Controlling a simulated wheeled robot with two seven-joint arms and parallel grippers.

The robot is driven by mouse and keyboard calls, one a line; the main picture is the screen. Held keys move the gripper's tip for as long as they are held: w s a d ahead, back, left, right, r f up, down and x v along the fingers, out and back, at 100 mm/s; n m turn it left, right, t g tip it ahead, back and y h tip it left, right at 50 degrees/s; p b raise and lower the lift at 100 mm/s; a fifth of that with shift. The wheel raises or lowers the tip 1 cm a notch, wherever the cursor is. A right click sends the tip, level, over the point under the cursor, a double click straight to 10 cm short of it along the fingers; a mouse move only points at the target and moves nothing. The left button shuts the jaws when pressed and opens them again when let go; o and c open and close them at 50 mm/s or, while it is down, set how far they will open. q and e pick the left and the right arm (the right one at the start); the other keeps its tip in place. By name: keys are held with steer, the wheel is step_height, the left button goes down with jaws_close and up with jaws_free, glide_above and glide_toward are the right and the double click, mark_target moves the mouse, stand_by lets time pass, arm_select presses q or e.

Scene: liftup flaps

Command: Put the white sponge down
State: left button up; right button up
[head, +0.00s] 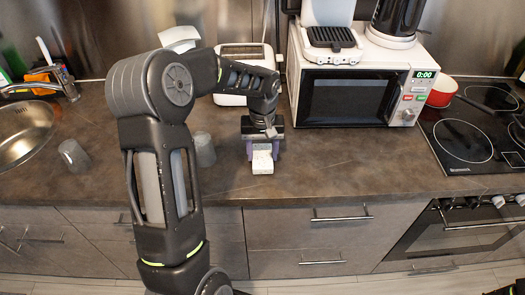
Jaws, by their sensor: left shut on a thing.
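The white sponge (262,162) is a small white block at the middle of the counter, in front of the toaster. My left gripper (263,149) points down over it, with purple fingers on both sides, shut on the sponge. The sponge's front part sticks out toward me between the fingers; its back part is hidden under the gripper. It is at or close to the counter top; I cannot tell if it touches. Only a dark bit of my right arm shows at the bottom right corner; its gripper is out of view.
The brown counter (330,165) is clear right of the sponge. A grey cup (204,150) stands to its left, another cup (74,155) near the sink (22,132). A toaster (230,85), a microwave (345,98) and a stove (470,135) with a red pot (442,91) are behind and right.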

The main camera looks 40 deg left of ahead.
mark_target(262, 156)
arm_select(q)
steer(key=shift+f, duration=0.2)
steer(key=o, duration=1.4)
steer(key=shift+r, duration=0.5)
step_height(262, 156, up, 11)
steer(key=shift+r+b, duration=0.2)
steer(key=shift+b, duration=0.55)
